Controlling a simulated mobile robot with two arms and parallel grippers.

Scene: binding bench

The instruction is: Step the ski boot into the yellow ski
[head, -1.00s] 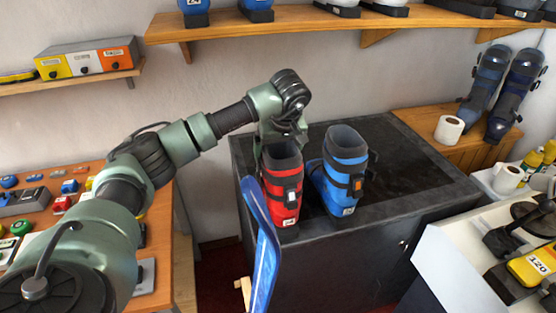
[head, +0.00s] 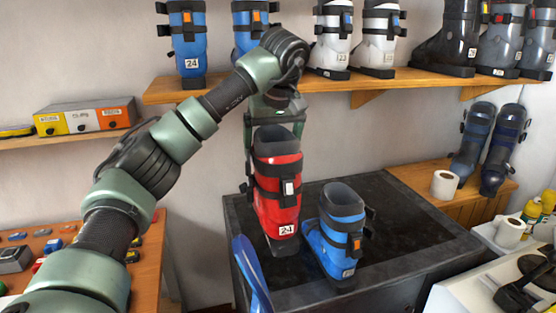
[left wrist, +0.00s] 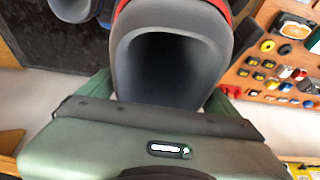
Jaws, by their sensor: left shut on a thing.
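A red ski boot (head: 277,190) marked 24 hangs upright above the black-topped bench, beside a blue ski boot (head: 340,228) that stands on it. My left gripper (head: 275,115) is shut on the red boot's upper cuff from behind and above. In the left wrist view the boot's dark open top (left wrist: 172,60) lies between the green fingers. My right gripper is not in view.
The black bench top (head: 400,205) is clear right of the blue boot. A blue ski (head: 250,275) stands upright at its front left. A shelf (head: 420,80) of boots hangs above. Paper rolls (head: 445,184) and bottles stand at right.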

